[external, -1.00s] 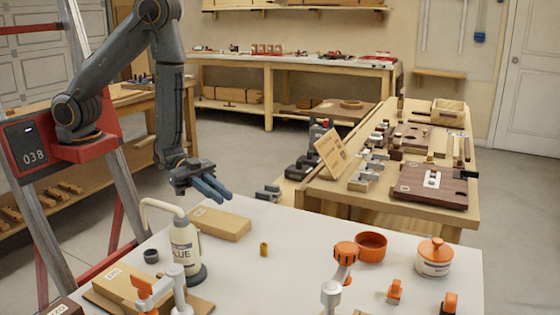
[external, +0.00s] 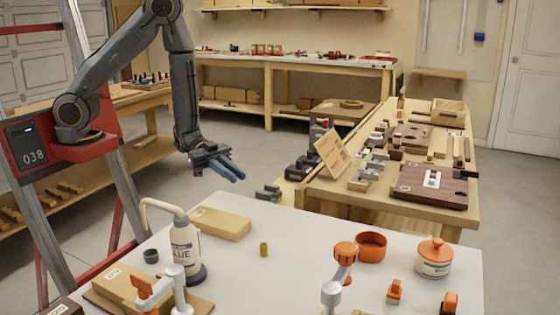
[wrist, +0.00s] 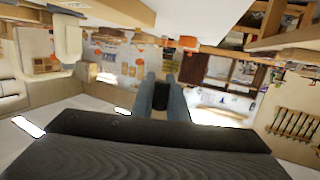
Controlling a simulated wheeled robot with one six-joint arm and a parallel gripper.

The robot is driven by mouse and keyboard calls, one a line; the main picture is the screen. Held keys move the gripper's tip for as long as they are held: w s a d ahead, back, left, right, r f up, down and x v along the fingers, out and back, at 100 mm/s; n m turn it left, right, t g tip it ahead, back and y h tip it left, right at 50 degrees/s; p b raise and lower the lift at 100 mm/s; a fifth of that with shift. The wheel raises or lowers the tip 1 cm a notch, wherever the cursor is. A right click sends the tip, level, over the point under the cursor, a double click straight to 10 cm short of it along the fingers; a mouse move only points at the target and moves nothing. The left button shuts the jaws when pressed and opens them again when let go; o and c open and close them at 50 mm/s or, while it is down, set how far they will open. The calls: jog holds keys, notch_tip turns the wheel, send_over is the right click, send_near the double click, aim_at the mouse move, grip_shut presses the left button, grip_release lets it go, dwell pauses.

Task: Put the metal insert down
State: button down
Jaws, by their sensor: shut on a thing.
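My gripper (external: 236,174) is raised in the air beyond the far left edge of the white table, with its blue fingers pointing right. In the wrist view my gripper (wrist: 161,86) is shut on a small dark piece, which I take for the metal insert (wrist: 161,96). The piece shows only as a dark shape between the two fingers, and its detail cannot be made out. In the external view it is hidden by the fingers. A small brass-coloured cylinder (external: 264,249) stands on the white table, apart from my gripper.
The white table (external: 310,240) holds a glue bottle (external: 184,248), cardboard boxes (external: 220,223), an orange bowl (external: 371,246) and a lidded jar (external: 434,258). A wooden bench (external: 450,215) with several blocks and a dark board (external: 432,185) stands behind, right of my gripper.

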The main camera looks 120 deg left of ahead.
aim_at(225, 199)
jog(key=shift+s+a, duration=0.35)
jog(key=shift+a, duration=0.35)
jog(key=shift+f+p, duration=0.55)
jog(key=shift+f, duration=4.2)
jog(key=shift+f, duration=0.2)
jog(key=c, duration=1.7)
grip_release()
jog(key=b+v, duration=0.2)
jog(key=v, duration=0.4)
jog(key=shift+a+r, duration=0.1)
jog(key=shift+a, duration=0.15)
jog(key=shift+o, duration=0.3)
jog(key=shift+v, duration=0.8)
